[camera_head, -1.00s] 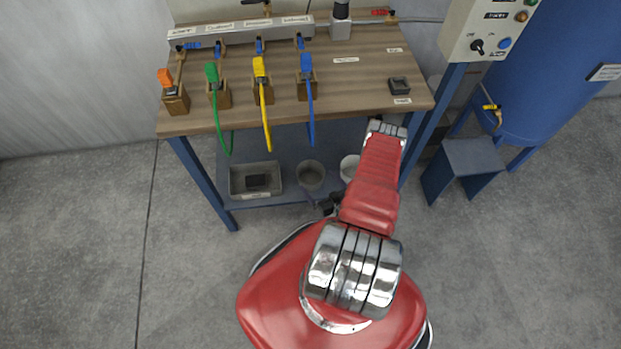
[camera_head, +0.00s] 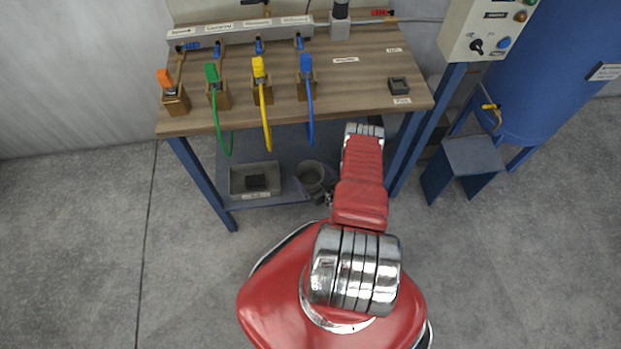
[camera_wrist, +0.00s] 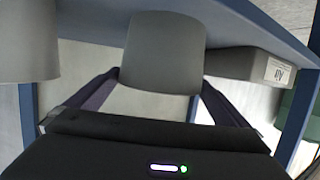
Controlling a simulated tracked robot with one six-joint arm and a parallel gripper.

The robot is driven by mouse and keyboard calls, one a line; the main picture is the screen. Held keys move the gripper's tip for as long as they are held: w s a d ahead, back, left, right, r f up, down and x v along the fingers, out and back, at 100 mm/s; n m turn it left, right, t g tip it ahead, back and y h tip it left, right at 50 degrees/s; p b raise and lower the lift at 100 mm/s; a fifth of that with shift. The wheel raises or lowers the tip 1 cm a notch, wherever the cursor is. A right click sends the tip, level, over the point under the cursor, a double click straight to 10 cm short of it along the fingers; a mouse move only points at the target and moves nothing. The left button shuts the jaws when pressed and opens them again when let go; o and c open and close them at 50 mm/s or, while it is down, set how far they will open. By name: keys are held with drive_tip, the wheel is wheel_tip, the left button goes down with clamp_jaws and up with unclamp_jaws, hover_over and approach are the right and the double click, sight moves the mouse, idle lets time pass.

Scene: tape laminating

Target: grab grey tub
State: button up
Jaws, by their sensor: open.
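The grey tub (camera_head: 309,174) stands on the lower shelf of the bench, right of the grey tray. In the wrist view the grey tub (camera_wrist: 163,45) is centred ahead of my gripper (camera_wrist: 160,82). The two dark fingers are open and spread to either side of the tub's near part. I cannot tell whether either finger touches it. In the head view my gripper (camera_head: 324,190) is small and partly hidden at the tub's front right.
The grey tray (camera_head: 236,183) lies left of the tub; its labelled side shows in the wrist view (camera_wrist: 240,62). A pale tub (camera_wrist: 25,42) stands on the other side. Blue bench legs (camera_head: 205,184) flank the shelf, and the wooden top (camera_head: 360,85) is above.

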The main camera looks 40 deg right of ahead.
drive_tip(key=shift+w+d+f, duration=0.15)
drive_tip(key=shift+w+f, duration=0.05)
drive_tip(key=shift+w, duration=0.5)
drive_tip(key=shift+c, duration=0.5)
drive_tip(key=c, duration=0.7)
drive_tip(key=shift+o, duration=0.2)
wheel_tip(320, 180, up, 10)
idle(0.4)
